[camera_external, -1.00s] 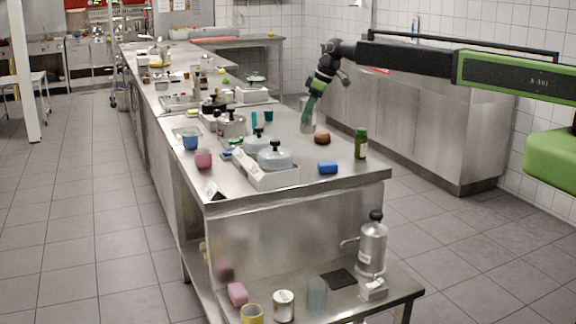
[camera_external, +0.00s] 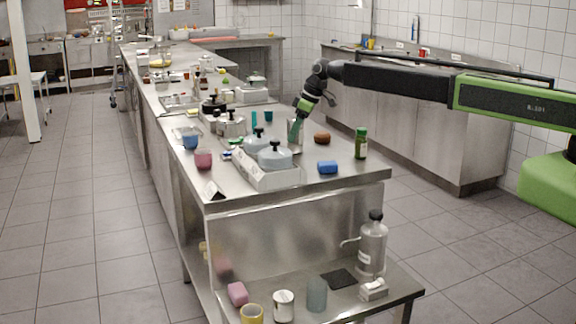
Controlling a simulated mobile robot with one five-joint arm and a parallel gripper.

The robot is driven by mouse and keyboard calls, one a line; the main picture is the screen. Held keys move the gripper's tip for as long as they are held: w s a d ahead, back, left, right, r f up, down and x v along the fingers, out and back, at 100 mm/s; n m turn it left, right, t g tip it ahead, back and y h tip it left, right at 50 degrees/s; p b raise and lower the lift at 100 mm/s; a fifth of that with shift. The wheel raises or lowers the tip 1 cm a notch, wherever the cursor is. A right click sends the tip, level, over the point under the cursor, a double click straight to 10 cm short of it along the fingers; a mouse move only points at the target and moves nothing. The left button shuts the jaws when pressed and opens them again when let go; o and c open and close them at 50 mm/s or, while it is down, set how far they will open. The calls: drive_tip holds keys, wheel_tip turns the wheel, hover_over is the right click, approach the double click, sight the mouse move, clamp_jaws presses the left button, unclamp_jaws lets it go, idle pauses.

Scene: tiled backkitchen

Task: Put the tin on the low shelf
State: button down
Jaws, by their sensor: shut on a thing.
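A grey metallic tin (camera_external: 294,136) is at the right side of the long steel table, partly covered by my gripper's fingers. My gripper (camera_external: 298,122) comes down from above and is shut on the tin. I cannot tell whether the tin's base is touching the tabletop or a little above it. The low shelf (camera_external: 350,298) is at the near end of the table, below the worktop.
The shelf holds a pink block (camera_external: 237,293), a yellow cup (camera_external: 252,314), a white can (camera_external: 283,306), a grey-blue cylinder (camera_external: 317,294) and a steel dispenser (camera_external: 371,246). A brown bun (camera_external: 322,138), blue block (camera_external: 327,167) and green bottle (camera_external: 361,143) stand near my gripper.

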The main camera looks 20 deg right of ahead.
drive_tip(key=shift+f, duration=0.25)
drive_tip(key=c, duration=0.6)
unclamp_jaws()
drive_tip(key=shift+r, duration=0.1)
drive_tip(key=shift+o, duration=0.2)
drive_tip(key=p+v, duration=1.6)
drive_tip(key=v, duration=0.1)
drive_tip(key=shift+r, duration=0.2)
